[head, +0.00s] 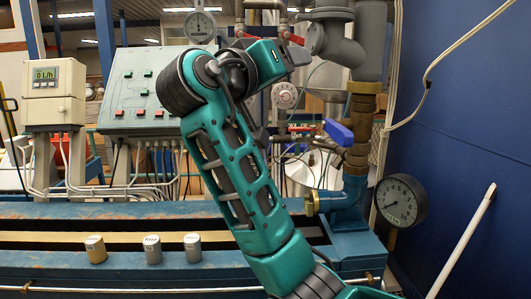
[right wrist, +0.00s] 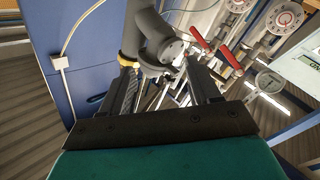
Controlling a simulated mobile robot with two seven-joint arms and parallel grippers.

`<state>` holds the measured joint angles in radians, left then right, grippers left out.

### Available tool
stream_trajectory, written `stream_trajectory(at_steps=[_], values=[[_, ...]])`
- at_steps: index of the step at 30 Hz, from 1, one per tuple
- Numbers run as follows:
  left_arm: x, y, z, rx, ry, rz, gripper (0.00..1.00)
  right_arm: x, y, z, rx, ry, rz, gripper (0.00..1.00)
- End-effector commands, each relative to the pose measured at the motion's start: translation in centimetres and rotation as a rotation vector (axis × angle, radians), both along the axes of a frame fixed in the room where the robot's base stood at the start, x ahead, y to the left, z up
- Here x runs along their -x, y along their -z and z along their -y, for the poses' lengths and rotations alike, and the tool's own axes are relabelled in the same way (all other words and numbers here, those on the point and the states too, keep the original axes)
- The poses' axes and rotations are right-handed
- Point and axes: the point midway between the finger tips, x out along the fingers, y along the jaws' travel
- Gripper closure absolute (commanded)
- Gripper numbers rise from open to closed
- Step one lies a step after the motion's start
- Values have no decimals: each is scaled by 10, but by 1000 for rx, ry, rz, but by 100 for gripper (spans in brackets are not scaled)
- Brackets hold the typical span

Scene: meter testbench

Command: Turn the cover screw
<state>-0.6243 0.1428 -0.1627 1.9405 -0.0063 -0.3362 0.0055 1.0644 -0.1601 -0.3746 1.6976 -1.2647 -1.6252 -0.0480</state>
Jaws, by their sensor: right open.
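My right gripper (right wrist: 160,72) is open in the right wrist view, its two dark fingers apart with no object clearly held between them. A grey pipe elbow (right wrist: 154,38) with a brass-coloured ring (right wrist: 128,60) lies beyond the fingertips. I cannot tell whether the fingers touch it. In the head view my teal right arm crosses the middle and reaches up toward the grey pipe fitting (head: 336,40); its fingers cannot be made out there. I cannot pick out the cover screw in either view. My left gripper is not in view.
Red valve levers (right wrist: 216,52) stand right of the fingers. A control box (head: 140,95), a flow display (head: 56,93), a blue-handled valve (head: 338,132) and a pressure gauge (head: 401,200) surround the arm. Three small cylinders, including one grey (head: 192,248), stand on the front bench.

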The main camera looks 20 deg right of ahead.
Motion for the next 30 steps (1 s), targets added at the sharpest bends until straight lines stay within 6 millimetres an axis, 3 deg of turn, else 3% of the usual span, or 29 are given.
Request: stream_trajectory(at_steps=[9, 21, 30], values=[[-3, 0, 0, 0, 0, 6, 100, -32, 58, 0, 30, -110, -99, 38], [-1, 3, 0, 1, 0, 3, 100, -58, 133, -4, 41, -248, -202, 38], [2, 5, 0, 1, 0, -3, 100, -65, 167, -7, 39, -313, -243, 38]])
